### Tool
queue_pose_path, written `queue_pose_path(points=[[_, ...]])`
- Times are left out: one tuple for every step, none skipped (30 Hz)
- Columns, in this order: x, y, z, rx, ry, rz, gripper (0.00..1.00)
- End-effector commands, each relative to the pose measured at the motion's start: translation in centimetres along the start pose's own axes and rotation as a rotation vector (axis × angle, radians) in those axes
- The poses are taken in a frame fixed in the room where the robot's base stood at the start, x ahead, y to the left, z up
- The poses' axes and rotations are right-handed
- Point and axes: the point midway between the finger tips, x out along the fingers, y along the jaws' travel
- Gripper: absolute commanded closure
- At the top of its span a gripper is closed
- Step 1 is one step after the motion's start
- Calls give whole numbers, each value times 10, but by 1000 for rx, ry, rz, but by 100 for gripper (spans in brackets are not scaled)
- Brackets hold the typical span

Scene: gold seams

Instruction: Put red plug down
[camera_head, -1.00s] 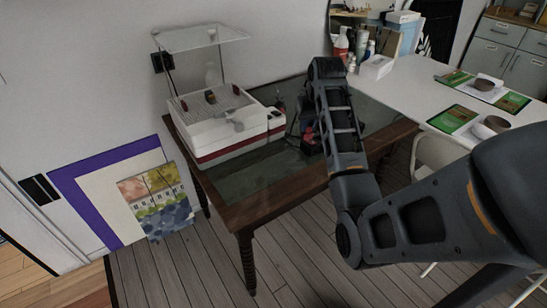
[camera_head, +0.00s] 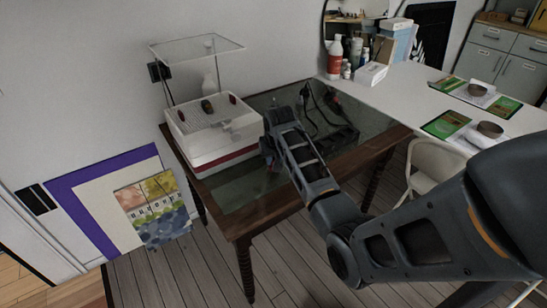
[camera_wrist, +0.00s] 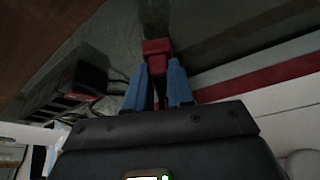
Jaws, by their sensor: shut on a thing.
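The red plug (camera_wrist: 157,50) is held between the blue fingertips of my gripper (camera_wrist: 158,82) in the wrist view. My gripper is shut on it. In the head view my gripper (camera_head: 269,158) is low over the glass-topped wooden table (camera_head: 235,186), just right of the white box; the plug is mostly hidden there by my arm. I cannot tell whether the plug touches the glass.
The white box (camera_head: 215,147) with a red stripe and a raised clear lid (camera_head: 197,47) stands on the table's left; small dark red things lie on its top. A dark device with cables (camera_head: 330,115) lies at the table's right. Front glass is clear.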

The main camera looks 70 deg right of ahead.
Motion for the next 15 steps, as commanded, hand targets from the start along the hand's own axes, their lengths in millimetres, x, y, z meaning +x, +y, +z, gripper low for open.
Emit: queue_pose_path(points=[[0,0,0,0,1,0,100],[0,0,0,0,1,0,100],[0,0,0,0,1,0,100],[0,0,0,0,1,0,100],[0,0,0,0,1,0,100],[0,0,0,0,1,0,100],[1,0,0,0,0,0,100],[1,0,0,0,0,0,100],[2,0,1,0,0,0,100],[3,0,1,0,0,0,100],[4,0,2,0,0,-1,100],[5,0,2,-1,0,-1,100],[6,0,2,-1,0,-1,100],[7,0,3,-1,1,-1,100],[8,0,3,-1,1,-1,100]])
